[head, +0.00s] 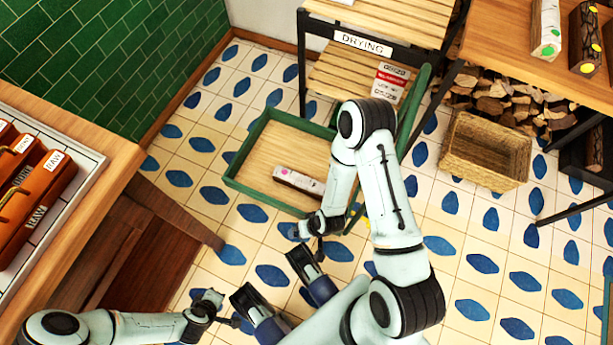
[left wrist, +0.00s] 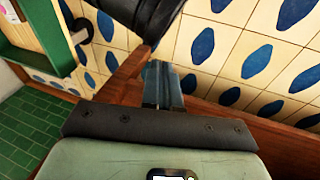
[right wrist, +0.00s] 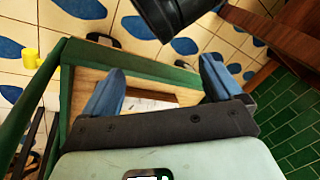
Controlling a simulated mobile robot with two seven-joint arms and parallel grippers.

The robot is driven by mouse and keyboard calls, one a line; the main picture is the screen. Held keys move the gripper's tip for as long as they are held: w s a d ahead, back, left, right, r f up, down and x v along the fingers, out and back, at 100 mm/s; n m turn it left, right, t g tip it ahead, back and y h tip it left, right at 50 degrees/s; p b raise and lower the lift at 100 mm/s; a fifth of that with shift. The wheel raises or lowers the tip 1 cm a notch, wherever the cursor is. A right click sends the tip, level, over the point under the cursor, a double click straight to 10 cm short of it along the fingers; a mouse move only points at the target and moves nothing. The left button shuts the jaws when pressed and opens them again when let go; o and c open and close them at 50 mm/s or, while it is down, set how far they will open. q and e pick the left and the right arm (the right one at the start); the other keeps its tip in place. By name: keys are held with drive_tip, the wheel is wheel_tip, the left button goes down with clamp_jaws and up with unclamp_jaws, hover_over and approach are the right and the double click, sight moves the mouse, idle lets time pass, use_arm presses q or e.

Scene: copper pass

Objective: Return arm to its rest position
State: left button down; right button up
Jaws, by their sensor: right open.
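My right arm arches over the middle of the head view. Its gripper (head: 307,240) hangs at the near edge of a green-rimmed wooden tray (head: 268,148). The right wrist view shows its two blue fingers (right wrist: 162,88) wide apart with nothing between them, above the tray (right wrist: 68,88). A small block with a pink dot and a white label (head: 298,181) lies in the tray, apart from the gripper. My left arm comes in low from the left, with its gripper (head: 226,308) over the floor. In the left wrist view its fingers (left wrist: 163,86) are together, with nothing seen between them.
A slatted rack with a DRYING sign (head: 362,43) stands behind the tray. A wicker basket (head: 480,153) is to the right under a wooden table (head: 510,50). A counter (head: 105,150) with labelled boxes stands at left. Patterned floor tiles lie open at lower right.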

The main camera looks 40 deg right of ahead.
use_arm(q)
drive_tip(key=shift+r, duration=0.1)
use_arm(e)
drive_tip(key=shift+r, duration=0.1)
